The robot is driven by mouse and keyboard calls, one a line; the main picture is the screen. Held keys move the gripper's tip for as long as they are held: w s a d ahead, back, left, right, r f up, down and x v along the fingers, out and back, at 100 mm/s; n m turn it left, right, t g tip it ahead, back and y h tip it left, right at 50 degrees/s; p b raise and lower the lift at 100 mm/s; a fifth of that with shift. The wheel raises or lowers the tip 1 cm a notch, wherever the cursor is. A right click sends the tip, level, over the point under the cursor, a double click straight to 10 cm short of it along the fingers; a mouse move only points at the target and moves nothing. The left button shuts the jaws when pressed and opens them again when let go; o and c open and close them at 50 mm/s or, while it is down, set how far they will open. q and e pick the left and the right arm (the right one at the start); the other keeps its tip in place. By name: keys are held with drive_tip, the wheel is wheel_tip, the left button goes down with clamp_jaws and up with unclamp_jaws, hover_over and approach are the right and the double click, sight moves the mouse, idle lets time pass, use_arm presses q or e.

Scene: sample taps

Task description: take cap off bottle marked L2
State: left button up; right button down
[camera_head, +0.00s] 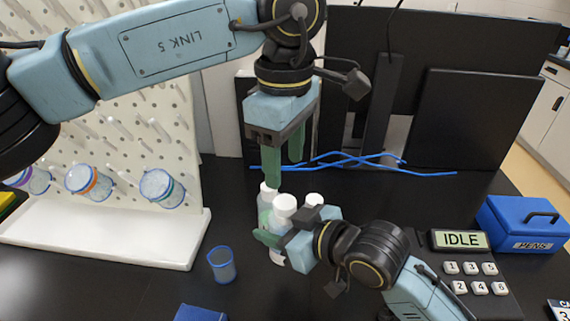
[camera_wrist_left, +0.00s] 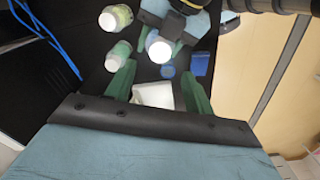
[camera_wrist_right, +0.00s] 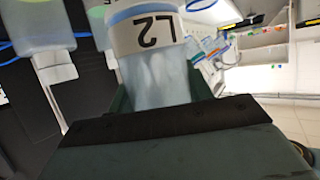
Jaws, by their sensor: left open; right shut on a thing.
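The bottle marked L2 (camera_wrist_right: 148,50) is in my right gripper (camera_head: 273,241); its label reads upside down in the right wrist view. In the head view the bottle (camera_head: 283,221) looks upright, with a white cap (camera_head: 284,202) on top; the cap also shows in the left wrist view (camera_wrist_left: 158,47). My right gripper is shut on the bottle's body. My left gripper (camera_head: 284,172) is open and empty, pointing down above the bottles, its fingers apart from the L2 cap. Two other white-capped bottles stand behind it, one to the left (camera_head: 268,190) and one to the right (camera_head: 314,199).
A clear blue-rimmed cup (camera_head: 222,265) stands left of the bottles. A white tray (camera_head: 100,238) with a pegboard (camera_head: 135,110) holding jars is at left. Blue cables (camera_head: 365,163) lie behind. A keypad box (camera_head: 461,240) and blue pens box (camera_head: 525,226) are at right.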

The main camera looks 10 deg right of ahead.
sight(285, 201)
use_arm(q)
wheel_tip(285, 201, down, 8)
drive_tip(key=shift+r, duration=0.2)
drive_tip(key=shift+c, duration=0.4)
drive_tip(key=c, duration=0.9)
drive_tip(key=shift+n, duration=1.5)
drive_tip(key=shift+c, duration=0.2)
drive_tip(key=shift+r, duration=0.25)
drive_tip(key=shift+r, duration=0.9)
drive_tip(key=shift+r, duration=2)
